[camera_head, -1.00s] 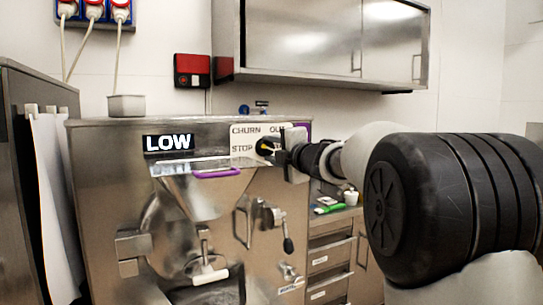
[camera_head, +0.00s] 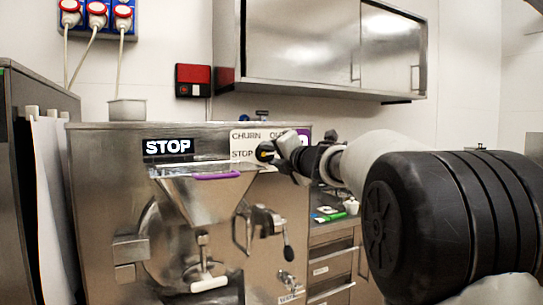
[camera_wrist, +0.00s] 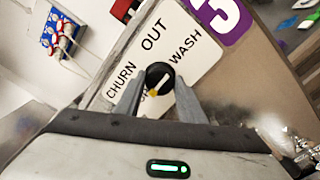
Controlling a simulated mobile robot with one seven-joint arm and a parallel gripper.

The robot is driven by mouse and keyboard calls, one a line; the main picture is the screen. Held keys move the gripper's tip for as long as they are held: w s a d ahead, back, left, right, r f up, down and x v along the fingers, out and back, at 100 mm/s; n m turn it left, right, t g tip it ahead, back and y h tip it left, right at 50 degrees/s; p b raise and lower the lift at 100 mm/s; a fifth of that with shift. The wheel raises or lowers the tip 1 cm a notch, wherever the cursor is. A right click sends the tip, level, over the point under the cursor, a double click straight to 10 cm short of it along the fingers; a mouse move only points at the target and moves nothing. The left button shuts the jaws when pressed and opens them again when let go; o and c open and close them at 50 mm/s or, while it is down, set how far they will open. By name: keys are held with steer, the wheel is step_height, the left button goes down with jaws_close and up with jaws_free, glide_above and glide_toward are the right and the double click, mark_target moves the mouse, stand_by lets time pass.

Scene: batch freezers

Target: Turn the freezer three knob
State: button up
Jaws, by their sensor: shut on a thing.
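The freezer three knob (camera_wrist: 158,76) is round and black with a pale bar and a yellow tip, seen in the wrist view on a white label plate (camera_wrist: 150,42) marked CHURN, OUT, WASH. Its yellow tip points down in that view, toward a word partly hidden by my gripper. My gripper (camera_wrist: 157,98) is shut on the knob, a finger on each side. In the head view, the knob (camera_head: 264,152) is partly hidden by my gripper (camera_head: 275,150), which reaches in from the right. The freezer display (camera_head: 167,147) reads STOP.
The steel freezer (camera_head: 100,190) has a hopper, a purple handle (camera_head: 217,176) and a lever (camera_head: 268,220) below the knob. A wall cabinet (camera_head: 300,45) hangs above. A drawer unit (camera_head: 333,260) stands to the right.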

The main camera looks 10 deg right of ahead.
steer(key=shift+r, duration=0.25)
steer(key=o, duration=1)
steer(key=shift+o, duration=0.2)
steer(key=shift+f, duration=0.15)
